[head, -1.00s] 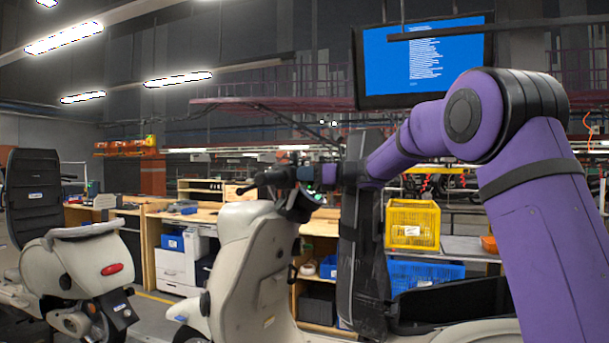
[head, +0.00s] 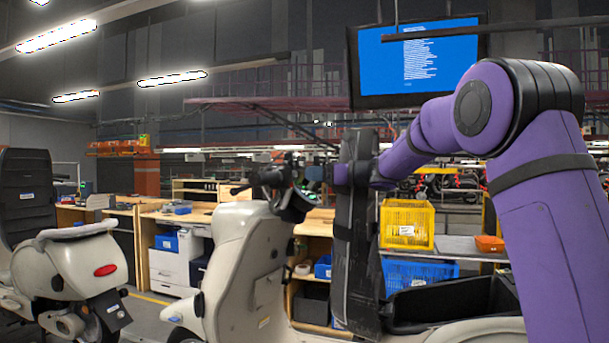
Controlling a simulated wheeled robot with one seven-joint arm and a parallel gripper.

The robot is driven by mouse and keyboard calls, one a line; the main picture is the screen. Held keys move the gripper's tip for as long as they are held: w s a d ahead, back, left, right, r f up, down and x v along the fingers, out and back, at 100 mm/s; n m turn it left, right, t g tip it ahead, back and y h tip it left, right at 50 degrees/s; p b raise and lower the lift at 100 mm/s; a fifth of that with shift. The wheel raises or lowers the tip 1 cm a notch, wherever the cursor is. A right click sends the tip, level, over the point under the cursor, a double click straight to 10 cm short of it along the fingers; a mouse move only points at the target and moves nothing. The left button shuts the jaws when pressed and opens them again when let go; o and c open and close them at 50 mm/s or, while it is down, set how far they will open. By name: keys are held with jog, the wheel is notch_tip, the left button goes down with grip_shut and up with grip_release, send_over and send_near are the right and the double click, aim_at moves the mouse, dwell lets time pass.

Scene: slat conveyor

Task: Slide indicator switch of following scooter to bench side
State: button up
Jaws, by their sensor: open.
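The near scooter, pale grey, stands in the middle of the head view, its front shield (head: 243,265) facing left of centre. Its dark handlebar (head: 262,178) tops the shield. My gripper (head: 297,181) is small and dark at the right part of the handlebar, close to the controls; whether it touches them I cannot tell. It is open, with its fingers hard to make out against the dark bar. The indicator switch cannot be picked out at this size. Another pale scooter (head: 75,262) with a red tail light stands at the left.
A dark upright backrest (head: 356,245) stands beneath my forearm, close to it. Wooden workbenches (head: 190,215) with a white printer (head: 172,262) are behind. A yellow crate (head: 406,224) stands above a blue crate (head: 420,271) at right. A monitor (head: 418,62) hangs above.

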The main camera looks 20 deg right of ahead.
jog(key=v, duration=0.6)
jog(key=shift+s+d, duration=0.2)
jog(key=s+a+f+n+g+h, duration=0.2)
jog(key=s+a+n, duration=0.15)
jog(key=s, duration=0.35)
jog(key=s+a+f+n+g+h, duration=0.1)
jog(key=s+a+f+n+h, duration=0.1)
jog(key=s+n, duration=0.35)
jog(key=s+a+f+n+g+h, duration=0.1)
jog(key=s+a+f+n+g, duration=0.15)
jog(key=s, duration=0.65)
jog(key=s+d+f+n+h, duration=0.2)
jog(key=s+f+n+h, duration=0.2)
jog(key=s+n, duration=0.3)
jog(key=s+d+f+n+h, duration=0.3)
jog(key=s+f+n+h, duration=0.2)
jog(key=s, duration=1)
notch_tip(320, 180, down, 3)
jog(key=shift+s+r+n, duration=0.2)
jog(key=shift+n, duration=0.85)
